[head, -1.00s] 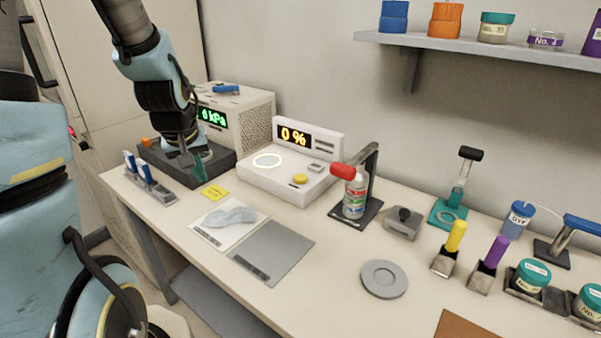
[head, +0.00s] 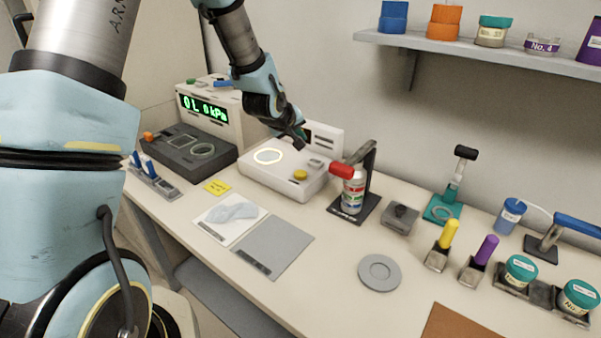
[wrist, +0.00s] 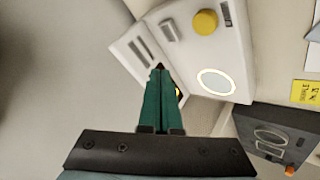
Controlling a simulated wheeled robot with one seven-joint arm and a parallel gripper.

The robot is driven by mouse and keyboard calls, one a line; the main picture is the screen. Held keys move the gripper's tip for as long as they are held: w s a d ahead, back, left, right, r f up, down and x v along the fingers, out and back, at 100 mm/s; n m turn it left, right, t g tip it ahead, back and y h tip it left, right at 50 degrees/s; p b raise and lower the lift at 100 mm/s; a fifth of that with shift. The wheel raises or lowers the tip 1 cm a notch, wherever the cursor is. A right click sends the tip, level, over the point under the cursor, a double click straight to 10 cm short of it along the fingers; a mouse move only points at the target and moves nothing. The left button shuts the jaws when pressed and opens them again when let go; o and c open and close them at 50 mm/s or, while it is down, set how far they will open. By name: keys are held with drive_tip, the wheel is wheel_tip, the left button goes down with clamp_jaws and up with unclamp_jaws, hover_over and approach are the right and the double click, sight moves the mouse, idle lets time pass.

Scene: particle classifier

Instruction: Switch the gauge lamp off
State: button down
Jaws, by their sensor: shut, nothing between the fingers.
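A white instrument (head: 275,185) stands against the wall, with a glowing ring (head: 268,156) on its top. Beside the ring are a yellow knob (head: 300,175) and a small grey rocker (head: 316,164). I cannot tell which part is the gauge lamp's switch. My gripper (head: 301,141) is over the back of this instrument and partly hides its display panel. In the wrist view the green fingers (wrist: 160,70) are shut and empty, pointing at the display panel. The glowing ring (wrist: 216,82), the yellow knob (wrist: 205,22) and the grey rocker (wrist: 169,30) show there too.
A dark unit (head: 180,152) with a green-lit display box (head: 209,106) behind it stands at left. A yellow note (head: 216,187) and grey mat (head: 273,247) lie in front.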

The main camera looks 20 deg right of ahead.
drive_tip(key=b, duration=0.6)
approach(302, 172)
drive_tip(key=w+d+f, duration=0.1)
drive_tip(key=w+d, duration=0.1)
drive_tip(key=w+d+f, duration=0.1)
drive_tip(key=d, duration=0.1)
drive_tip(key=shift+w+d+f, duration=0.1)
drive_tip(key=shift+w+f, duration=0.15)
drive_tip(key=shift+f, duration=0.1)
drive_tip(key=shift+f+b, duration=0.15)
drive_tip(key=shift+b, duration=0.15)
idle(1.1)
drive_tip(key=shift+f, duration=0.3)
drive_tip(key=shift+f+b, duration=0.85)
drive_tip(key=shift+b, duration=0.05)
idle(0.9)
drive_tip(key=shift+r, duration=0.1)
drive_tip(key=shift+r+p, duration=0.85)
drive_tip(key=shift+r, duration=0.35)
drive_tip(key=shift+r+p, duration=1.65)
drive_tip(key=shift+r, duration=0.85)
